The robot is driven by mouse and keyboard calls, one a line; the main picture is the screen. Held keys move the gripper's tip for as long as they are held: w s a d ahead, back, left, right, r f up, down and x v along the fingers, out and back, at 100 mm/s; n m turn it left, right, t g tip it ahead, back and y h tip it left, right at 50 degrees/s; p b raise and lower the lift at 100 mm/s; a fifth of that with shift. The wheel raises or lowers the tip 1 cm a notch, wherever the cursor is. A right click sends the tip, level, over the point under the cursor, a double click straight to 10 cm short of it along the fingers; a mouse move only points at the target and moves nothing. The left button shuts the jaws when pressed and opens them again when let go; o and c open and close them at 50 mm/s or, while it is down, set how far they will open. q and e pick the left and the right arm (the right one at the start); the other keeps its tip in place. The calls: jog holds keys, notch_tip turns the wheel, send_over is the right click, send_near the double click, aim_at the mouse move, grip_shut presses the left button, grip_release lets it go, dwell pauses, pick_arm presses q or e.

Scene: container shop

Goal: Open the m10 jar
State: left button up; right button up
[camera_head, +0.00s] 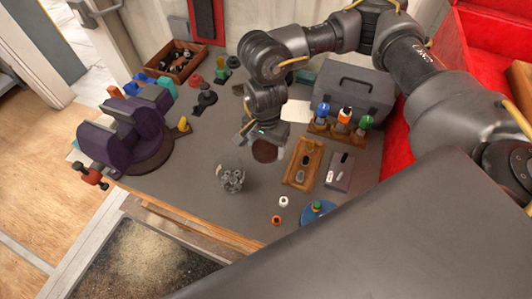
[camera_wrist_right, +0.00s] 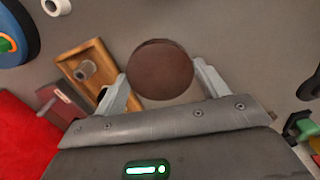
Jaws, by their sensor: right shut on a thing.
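A clear glass jar (camera_head: 230,175) with small grey metal parts inside stands on the grey workbench; I take it for the m10 jar, though no label is readable. My right gripper (camera_head: 262,142) is behind and to the right of the jar, pointing down. It is shut on a round dark brown lid (camera_head: 265,152), apart from the jar. In the right wrist view the lid (camera_wrist_right: 160,69) sits between the two grey fingers, which touch its sides. The jar is not seen in the wrist view. My left gripper is not in view.
A wooden tray (camera_head: 289,178), a dark case (camera_head: 333,185) and a blue round item (camera_head: 306,216) lie right of the jar. A grey toolbox (camera_head: 345,92) stands behind, a purple vise (camera_head: 130,125) at left. Bench left of the jar is clear.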

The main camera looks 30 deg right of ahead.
aim_at(266, 146)
jog(key=f+b, duration=0.1)
jog(key=f, duration=0.1)
jog(key=f+b, duration=0.1)
jog(key=shift+w+d+f+b, duration=0.15)
jog(key=shift+w+f+b, duration=0.15)
jog(key=shift+f, duration=0.25)
jog(key=shift+w, duration=0.1)
jog(key=shift+r, duration=0.1)
jog(key=o, duration=1.1)
